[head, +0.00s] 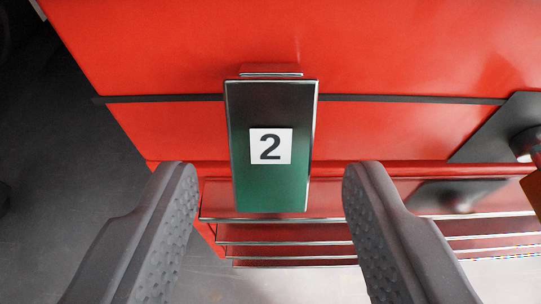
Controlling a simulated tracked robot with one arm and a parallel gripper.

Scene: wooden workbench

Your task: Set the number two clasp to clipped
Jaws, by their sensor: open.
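The number two clasp (270,185) is a green plate with a metallic rim and a white label reading "2". It sits in the middle of the head view on a red case (170,45). Its upper end meets a small red catch (271,71), and it crosses the dark seam of the case. Whether it is latched there, I cannot tell. My gripper (270,180) is open, with one grey finger on each side of the clasp's lower part. Gaps show between both fingers and the clasp, so it holds nothing.
A dark plate with a round knob (525,143) is on the case at the right edge, beside a partly visible orange piece (532,188). Red ledges with metallic edges (285,242) lie below the clasp. Dark grey floor (50,150) is clear at the left.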

